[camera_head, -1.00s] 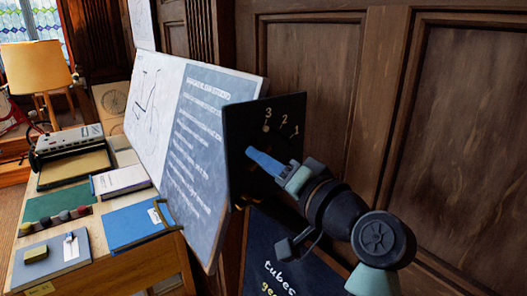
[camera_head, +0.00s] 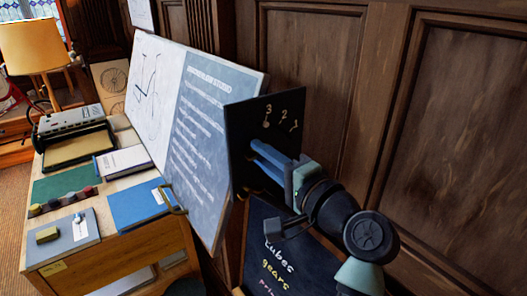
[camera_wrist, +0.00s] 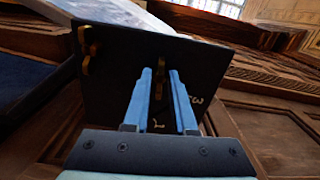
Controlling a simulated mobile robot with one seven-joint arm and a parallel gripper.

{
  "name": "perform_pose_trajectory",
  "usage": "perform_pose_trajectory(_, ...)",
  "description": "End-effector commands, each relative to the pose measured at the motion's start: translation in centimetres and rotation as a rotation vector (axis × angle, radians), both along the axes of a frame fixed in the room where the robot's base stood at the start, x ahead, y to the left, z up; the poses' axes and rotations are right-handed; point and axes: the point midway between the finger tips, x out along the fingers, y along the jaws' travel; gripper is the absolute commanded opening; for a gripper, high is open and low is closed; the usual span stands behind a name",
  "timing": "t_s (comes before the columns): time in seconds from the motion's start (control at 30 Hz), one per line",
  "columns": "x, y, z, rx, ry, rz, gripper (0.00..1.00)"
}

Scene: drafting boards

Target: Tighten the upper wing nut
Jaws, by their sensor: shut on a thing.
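A dark panel (camera_head: 240,140) beside the drawing board carries chalk-like numerals 1, 2 and 3 in an arc. My gripper (camera_head: 254,146) reaches it from the right, its blue fingertips at the panel's face below the numerals. In the wrist view my gripper (camera_wrist: 161,72) has its two fingers a narrow gap apart, shut on the upper wing nut, which the fingertips mostly hide. A brass lower wing nut (camera_wrist: 88,48) shows on the same panel at the left of the wrist view, apart from the fingers.
The tilted drawing board (camera_head: 205,130) stands close left of the panel. A wooden desk (camera_head: 110,258) with books and a blue folder (camera_head: 140,203) is farther left. A chalkboard (camera_head: 270,230) stands below my arm. Wood panelling (camera_head: 320,80) rises behind.

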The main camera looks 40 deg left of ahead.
Motion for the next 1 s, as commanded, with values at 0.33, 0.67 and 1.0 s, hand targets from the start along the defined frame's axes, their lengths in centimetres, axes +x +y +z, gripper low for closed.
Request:
perform_pose_trajectory(0.33, 0.0, 0.0, 0.0, 0.002, 0.006, -0.001, 0.0)
perform_pose_trajectory(0.67, 0.0, 0.0, 0.0, 0.002, 0.005, -0.001, 0.54)
perform_pose_trajectory(1.0, -0.3, -1.3, -0.2, 0.002, 0.001, -0.004, 0.54)
